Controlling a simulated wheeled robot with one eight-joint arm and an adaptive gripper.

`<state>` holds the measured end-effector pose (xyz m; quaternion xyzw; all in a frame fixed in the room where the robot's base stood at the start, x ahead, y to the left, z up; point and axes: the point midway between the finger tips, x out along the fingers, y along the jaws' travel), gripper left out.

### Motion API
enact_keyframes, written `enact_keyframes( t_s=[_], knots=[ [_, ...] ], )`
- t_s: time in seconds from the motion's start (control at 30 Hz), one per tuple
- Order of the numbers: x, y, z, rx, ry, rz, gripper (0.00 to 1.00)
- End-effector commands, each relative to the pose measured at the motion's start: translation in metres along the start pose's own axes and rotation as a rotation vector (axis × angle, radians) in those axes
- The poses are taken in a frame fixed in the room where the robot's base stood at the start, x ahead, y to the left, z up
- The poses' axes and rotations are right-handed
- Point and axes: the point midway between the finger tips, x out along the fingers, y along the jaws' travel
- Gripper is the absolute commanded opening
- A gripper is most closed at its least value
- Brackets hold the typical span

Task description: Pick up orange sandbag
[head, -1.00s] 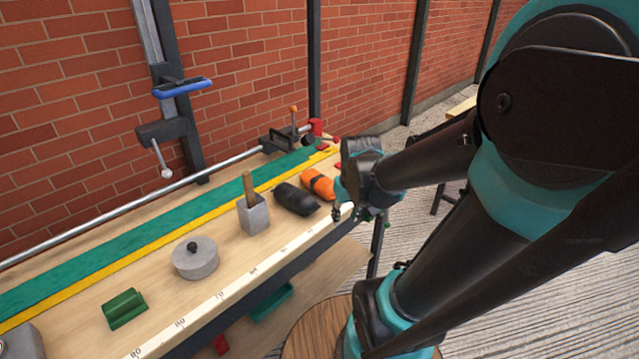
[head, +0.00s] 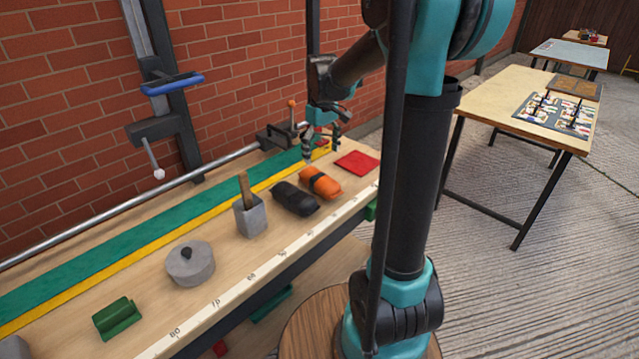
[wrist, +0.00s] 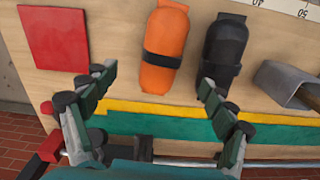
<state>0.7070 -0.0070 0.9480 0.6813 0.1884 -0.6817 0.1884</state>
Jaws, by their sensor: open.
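The orange sandbag (head: 321,183) lies on the wooden bench with a dark band around its middle. My gripper (head: 321,151) is open and empty above the bench, just behind the sandbag in the head view. In the wrist view the orange sandbag (wrist: 164,50) lies ahead of and between the two spread fingers of my gripper (wrist: 157,82), its near end around the level of the fingertips. The fingers do not appear to touch it. A black sandbag (head: 295,198) lies beside it, and in the wrist view it (wrist: 224,50) is close to the right finger.
A red square (head: 358,163) lies right of the orange sandbag. A metal rail and clamp (head: 277,136) run behind.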

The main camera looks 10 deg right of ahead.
Motion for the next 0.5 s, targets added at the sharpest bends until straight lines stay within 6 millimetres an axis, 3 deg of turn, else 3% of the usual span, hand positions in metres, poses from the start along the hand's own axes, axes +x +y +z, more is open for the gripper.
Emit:
enact_keyframes(
  t_s=[0.2, 0.5],
  knots=[
    [0.038, 0.000, -0.001, 0.000, 0.000, 0.000, 0.84],
    [0.060, -0.001, -0.002, 0.000, 0.000, 0.000, 0.84]
  ],
)
